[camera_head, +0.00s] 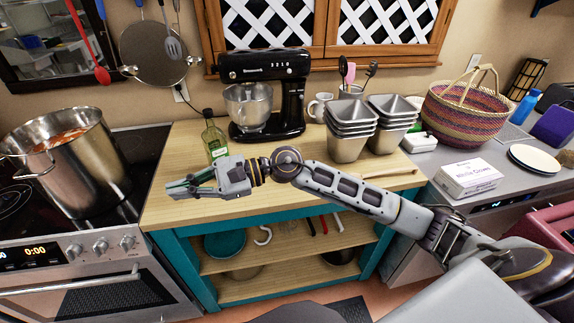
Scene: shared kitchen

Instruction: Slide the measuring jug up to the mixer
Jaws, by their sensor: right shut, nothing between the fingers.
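The black mixer (292,88) stands upright at the back of the wooden worktop, with its metal bowl (248,104) on its left. I cannot clearly make out a measuring jug. A small pale handled vessel (319,107) stands just right of the mixer, and I cannot tell whether it is a mug or the jug. My right gripper (172,190) is shut and empty over the front left of the worktop, in front of the bottle and apart from the mixer. My right arm crosses the worktop's front and hides part of it. My left gripper is out of view.
A green glass bottle (214,137) stands behind my right gripper. Two stacks of metal tins (348,130) and a woven basket (466,110) stand to the right. A large pot (77,165) is on the stove at left. Bare worktop (272,141) lies before the mixer.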

